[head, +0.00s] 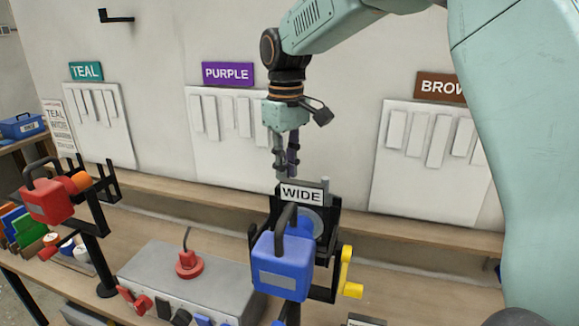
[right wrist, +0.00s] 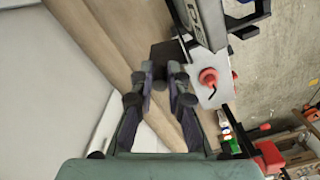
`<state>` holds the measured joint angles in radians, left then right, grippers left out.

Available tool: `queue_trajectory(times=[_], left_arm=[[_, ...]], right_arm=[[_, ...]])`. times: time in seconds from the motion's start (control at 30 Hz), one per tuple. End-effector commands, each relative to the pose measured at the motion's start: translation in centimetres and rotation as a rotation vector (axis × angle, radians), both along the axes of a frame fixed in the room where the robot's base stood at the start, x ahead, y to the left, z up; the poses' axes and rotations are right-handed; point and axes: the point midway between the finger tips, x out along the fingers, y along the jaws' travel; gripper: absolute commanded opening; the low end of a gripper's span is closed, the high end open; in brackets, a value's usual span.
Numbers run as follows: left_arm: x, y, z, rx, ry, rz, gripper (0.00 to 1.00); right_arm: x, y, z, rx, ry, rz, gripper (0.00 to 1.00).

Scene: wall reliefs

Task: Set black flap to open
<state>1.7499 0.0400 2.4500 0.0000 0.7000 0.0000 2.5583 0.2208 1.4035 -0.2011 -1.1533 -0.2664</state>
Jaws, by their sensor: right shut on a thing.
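A black flap-like piece (head: 181,317) shows at the front of the grey box (head: 205,275), between a red and a blue one. Its lower part is near the picture's bottom edge, and I cannot tell how it is set. My right gripper (head: 286,172) points down just behind the WIDE sign (head: 302,193), apart from the grey box. In the right wrist view its fingers (right wrist: 166,78) are close to a dark piece (right wrist: 166,53) at their tips. It is shut on that piece, which I cannot identify. My left gripper is out of view.
A blue padlock-shaped block (head: 283,262) hangs on a black stand below the sign, with a yellow crank (head: 349,272) beside it. A red knob (head: 189,262) tops the grey box. A red block (head: 47,200) sits on another stand. Relief panels (head: 230,110) line the wall.

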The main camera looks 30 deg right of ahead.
Motion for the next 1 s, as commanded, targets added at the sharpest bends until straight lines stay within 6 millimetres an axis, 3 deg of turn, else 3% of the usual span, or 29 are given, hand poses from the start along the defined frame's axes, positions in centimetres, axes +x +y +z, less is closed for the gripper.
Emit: queue_trajectory(times=[0.4,1.0], left_arm=[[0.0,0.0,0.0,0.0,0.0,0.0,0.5],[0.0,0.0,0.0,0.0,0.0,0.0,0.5]], right_arm=[[1.0,0.4,0.2,-0.002,-0.006,0.263,0.0],[1.3,0.7,0.3,-0.001,-0.014,0.339,0.0]])
